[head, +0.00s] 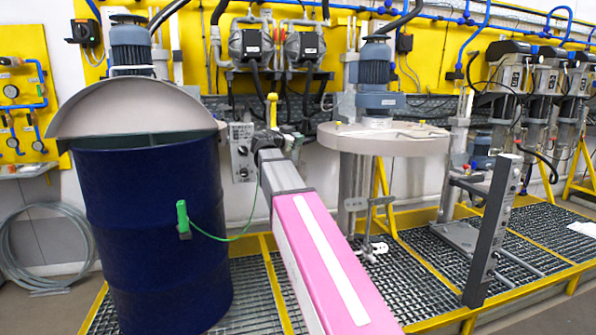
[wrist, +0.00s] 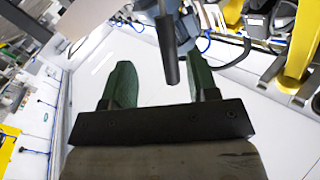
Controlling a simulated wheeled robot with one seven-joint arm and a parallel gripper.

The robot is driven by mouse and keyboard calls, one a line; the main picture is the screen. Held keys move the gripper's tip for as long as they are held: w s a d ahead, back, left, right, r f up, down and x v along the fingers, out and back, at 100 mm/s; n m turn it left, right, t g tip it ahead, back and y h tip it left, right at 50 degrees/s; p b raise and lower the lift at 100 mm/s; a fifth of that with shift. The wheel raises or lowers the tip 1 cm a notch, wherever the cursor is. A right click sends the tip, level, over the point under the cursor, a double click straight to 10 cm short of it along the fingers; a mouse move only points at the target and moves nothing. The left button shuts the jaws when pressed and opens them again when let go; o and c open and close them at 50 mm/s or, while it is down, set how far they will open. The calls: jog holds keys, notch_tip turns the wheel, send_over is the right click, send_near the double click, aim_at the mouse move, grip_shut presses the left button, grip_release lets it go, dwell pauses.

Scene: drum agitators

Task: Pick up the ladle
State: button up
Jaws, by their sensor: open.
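I cannot identify the ladle for certain. A thin, pale, handle-like piece (head: 412,131) lies across the round grey lid (head: 345,138) of the right agitator in the head view; its shape is too small to tell. In the wrist view my gripper (wrist: 156,80) is open, with its two green fingers apart. A dark tapered rod (wrist: 170,62) shows between and beyond the fingers; I cannot tell what it is or whether it lies within reach. In the head view my pink and grey arm reaches toward the wall, and the gripper at its far end cannot be made out clearly.
A large blue drum (head: 150,230) with a half-raised grey lid (head: 135,110) stands left of my arm. A green clamp (head: 183,219) with a cable hangs on it. A grey upright post (head: 492,232) stands right on the yellow-edged grating (head: 415,280). Pumps and pipes line the wall.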

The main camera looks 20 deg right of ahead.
aim_at(303, 133)
jog(key=shift+w+a+x, duration=0.15)
jog(key=shift+x, duration=1.65)
jog(key=shift+w+a+x, duration=0.1)
jog(key=shift+w+x, duration=0.1)
jog(key=shift+x, duration=1.6)
jog(key=shift+r, duration=0.1)
grip_shut()
